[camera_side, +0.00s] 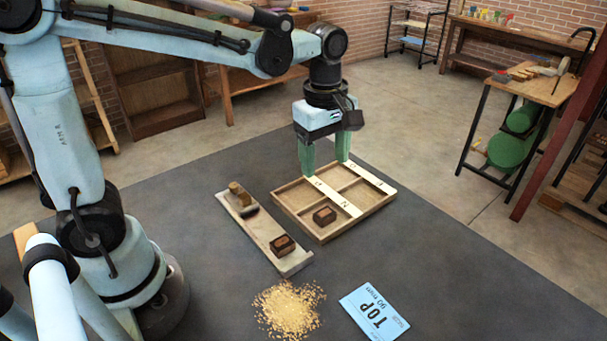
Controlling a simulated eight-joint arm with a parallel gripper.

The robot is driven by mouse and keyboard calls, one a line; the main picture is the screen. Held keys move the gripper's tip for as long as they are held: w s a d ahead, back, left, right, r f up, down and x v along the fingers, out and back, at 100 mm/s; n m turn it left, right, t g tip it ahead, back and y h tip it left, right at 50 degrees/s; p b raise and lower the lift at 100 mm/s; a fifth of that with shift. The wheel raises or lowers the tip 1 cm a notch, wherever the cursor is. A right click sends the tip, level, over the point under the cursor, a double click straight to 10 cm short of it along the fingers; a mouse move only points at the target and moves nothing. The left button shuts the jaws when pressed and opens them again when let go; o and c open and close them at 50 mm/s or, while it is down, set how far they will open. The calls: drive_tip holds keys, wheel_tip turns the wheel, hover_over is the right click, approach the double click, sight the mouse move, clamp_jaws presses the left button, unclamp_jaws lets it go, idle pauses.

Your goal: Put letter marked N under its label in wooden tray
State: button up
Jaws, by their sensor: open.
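The wooden tray (360,219) lies on the dark table, divided into compartments, with two pale label strips (331,194) across it. The small marks on the strips are hard to read; one near the front looks like N. One brown letter block (324,215) sits in the front compartment. Another brown block (282,245) sits on the pale board left of the tray. I cannot read the letter on either block. My gripper (325,165) is open, with green fingers pointing down over the tray's back left part. I see nothing between the fingers.
The pale board (262,233) also carries an upright wooden piece (236,190) and a dark piece (249,211). A heap of yellowish grains (289,308) and a blue card marked TOP (375,312) lie in front. The table right of the tray is clear.

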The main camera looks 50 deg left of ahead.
drive_tip(key=s+a+m+t, duration=0.3)
drive_tip(key=s+m+t, duration=0.3)
drive_tip(key=m, duration=1)
drive_tip(key=shift+s+a+m+t, duration=0.4)
drive_tip(key=shift+s, duration=0.2)
